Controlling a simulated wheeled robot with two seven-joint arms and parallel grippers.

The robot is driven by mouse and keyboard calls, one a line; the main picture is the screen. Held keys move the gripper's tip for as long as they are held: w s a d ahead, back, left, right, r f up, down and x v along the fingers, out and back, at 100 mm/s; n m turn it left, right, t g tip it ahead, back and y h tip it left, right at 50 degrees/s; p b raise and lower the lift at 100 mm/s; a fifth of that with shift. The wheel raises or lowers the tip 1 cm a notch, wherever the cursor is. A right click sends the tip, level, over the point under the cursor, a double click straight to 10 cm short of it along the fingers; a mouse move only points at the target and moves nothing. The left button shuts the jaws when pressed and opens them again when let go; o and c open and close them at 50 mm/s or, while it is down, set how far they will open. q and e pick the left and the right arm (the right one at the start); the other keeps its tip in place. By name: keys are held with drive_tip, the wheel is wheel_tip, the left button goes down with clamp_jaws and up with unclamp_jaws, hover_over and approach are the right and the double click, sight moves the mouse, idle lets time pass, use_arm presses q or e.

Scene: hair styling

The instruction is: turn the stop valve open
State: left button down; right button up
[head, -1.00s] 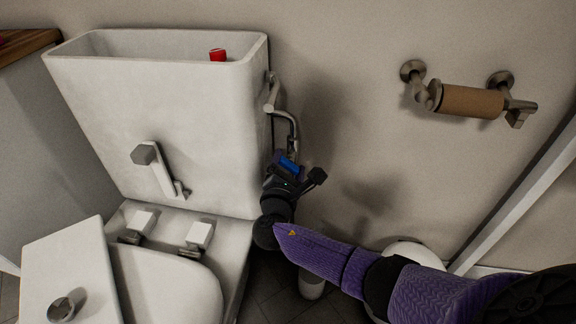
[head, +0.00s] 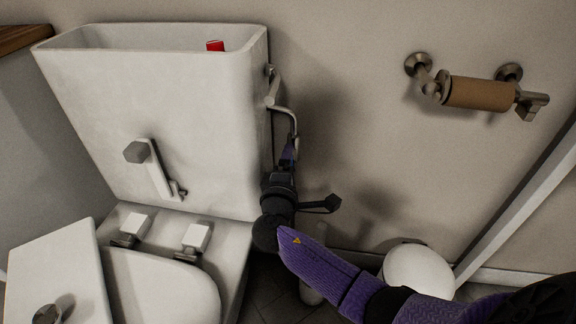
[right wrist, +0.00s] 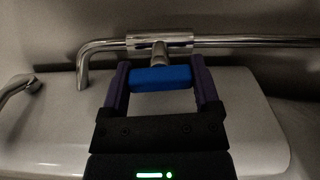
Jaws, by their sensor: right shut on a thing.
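The stop valve is a chrome body (right wrist: 150,42) on a horizontal-looking pipe in the right wrist view, with a blue handle (right wrist: 161,78) on a short stem. My right gripper (right wrist: 163,85) has its two purple fingers on either side of the blue handle and is shut on it. In the head view my right gripper (head: 288,157) is beside the toilet tank's right side, just below the bent metal pipe (head: 293,122). The blue handle is hidden there. My left gripper is not in view.
The white toilet tank (head: 160,95) is open on top, with a red part (head: 215,46) inside. A toilet paper holder with a brown roll (head: 478,94) is on the wall to the right. A white round bin (head: 418,270) stands below my right arm.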

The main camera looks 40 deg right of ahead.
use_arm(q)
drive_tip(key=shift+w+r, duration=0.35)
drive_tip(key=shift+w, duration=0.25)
use_arm(e)
drive_tip(key=shift+m, duration=0.6)
drive_tip(key=o, duration=1.1)
use_arm(q)
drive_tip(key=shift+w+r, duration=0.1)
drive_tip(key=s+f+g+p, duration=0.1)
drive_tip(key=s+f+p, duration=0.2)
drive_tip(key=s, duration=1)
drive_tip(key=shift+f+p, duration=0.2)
drive_tip(key=shift+p, duration=0.35)
use_arm(e)
drive_tip(key=v, duration=1)
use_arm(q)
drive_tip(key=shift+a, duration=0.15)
use_arm(e)
drive_tip(key=shift+f, duration=0.1)
